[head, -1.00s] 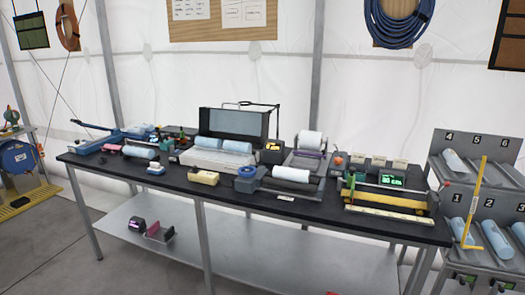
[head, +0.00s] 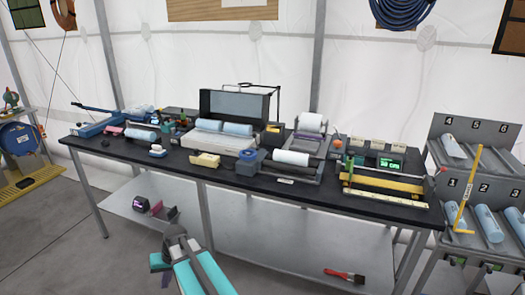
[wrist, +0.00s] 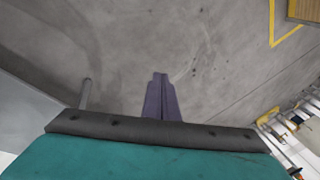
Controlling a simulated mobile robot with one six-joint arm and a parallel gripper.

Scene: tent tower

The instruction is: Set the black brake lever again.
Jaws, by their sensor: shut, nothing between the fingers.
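I cannot make out the black brake lever for certain in either view. A blue drum (head: 21,138) stands on a yellow base (head: 18,185) at the far left of the head view. A small dark piece (head: 26,182) lies on or is fixed to that base, too small to tell what it is. My gripper (wrist: 160,80) shows in the wrist view as purple fingers close together, with nothing between them. It points at bare grey floor and touches nothing there.
A long black-topped table (head: 320,187) crosses the middle, loaded with blue rolls and devices. A red brush (head: 345,275) lies on its lower shelf. A numbered rack (head: 470,150) with blue rolls stands at the right. Open floor lies at the front left.

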